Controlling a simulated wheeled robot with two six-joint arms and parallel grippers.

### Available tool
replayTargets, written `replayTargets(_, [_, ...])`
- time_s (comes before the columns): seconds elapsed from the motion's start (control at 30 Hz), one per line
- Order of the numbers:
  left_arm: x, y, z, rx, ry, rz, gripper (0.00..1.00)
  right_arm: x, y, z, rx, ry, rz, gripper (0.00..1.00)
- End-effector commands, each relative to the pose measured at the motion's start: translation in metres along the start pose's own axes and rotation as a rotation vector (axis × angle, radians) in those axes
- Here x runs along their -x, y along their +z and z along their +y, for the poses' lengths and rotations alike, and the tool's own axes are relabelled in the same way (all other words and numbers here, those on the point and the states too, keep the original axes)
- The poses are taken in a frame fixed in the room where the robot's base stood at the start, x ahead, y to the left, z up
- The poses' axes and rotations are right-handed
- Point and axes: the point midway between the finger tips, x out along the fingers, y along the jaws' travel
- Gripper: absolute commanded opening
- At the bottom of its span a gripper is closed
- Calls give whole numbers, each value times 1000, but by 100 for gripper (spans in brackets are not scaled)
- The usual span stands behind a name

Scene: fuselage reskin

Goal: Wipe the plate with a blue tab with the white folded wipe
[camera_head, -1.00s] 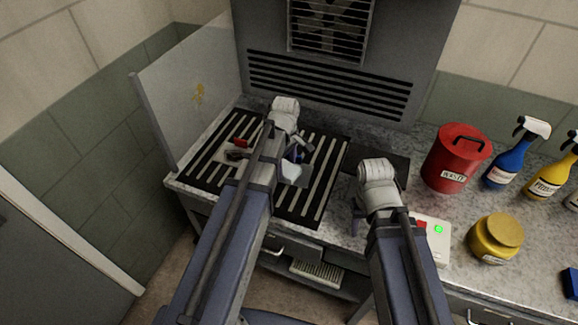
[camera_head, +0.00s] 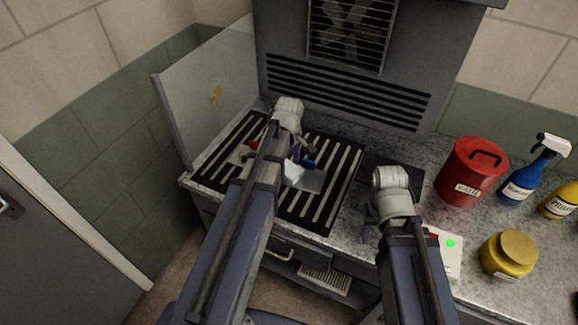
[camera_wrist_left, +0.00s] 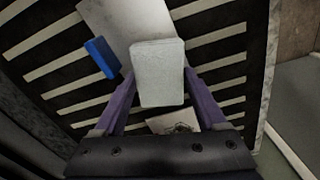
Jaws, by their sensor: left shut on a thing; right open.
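My left gripper (camera_wrist_left: 158,95) is shut on the white folded wipe (camera_wrist_left: 158,72). In the left wrist view the wipe overlaps the near part of a light grey plate (camera_wrist_left: 118,18); I cannot tell whether they touch. The plate's blue tab (camera_wrist_left: 101,58) stands at its left edge. In the head view the plate (camera_head: 309,182) and blue tab (camera_head: 308,164) show just right of my left gripper (camera_head: 291,168), which partly hides the wipe. The plate lies on the black-and-white slatted mat (camera_head: 325,205). My right gripper (camera_head: 371,216) is open and empty, right of the mat.
Another plate, with a red tab (camera_head: 253,145), lies left on the mat, partly hidden by my arm; dark marks show on a plate (camera_wrist_left: 172,122) in the wrist view. A red waste can (camera_head: 470,172), spray bottles (camera_head: 522,180) and a yellow jar (camera_head: 508,254) stand right. A clear panel (camera_head: 205,95) borders the left.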

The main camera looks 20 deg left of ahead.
Motion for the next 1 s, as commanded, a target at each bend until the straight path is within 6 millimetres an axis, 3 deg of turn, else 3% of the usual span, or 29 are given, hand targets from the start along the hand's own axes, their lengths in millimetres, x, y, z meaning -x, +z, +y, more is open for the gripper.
replayTargets(0.1, [17, 0, 0, 0, 0, 0, 29, 17, 1, 2, 0, 0, 0, 50])
replayTargets(0.5, [53, 0, 0, 0, 0, -1, 29, 52, 3, 5, 0, 0, 0, 50])
replayTargets(1.0, [60, 0, 0, 0, 0, -1, 29, 59, 4, 6, 0, 0, 0, 50])
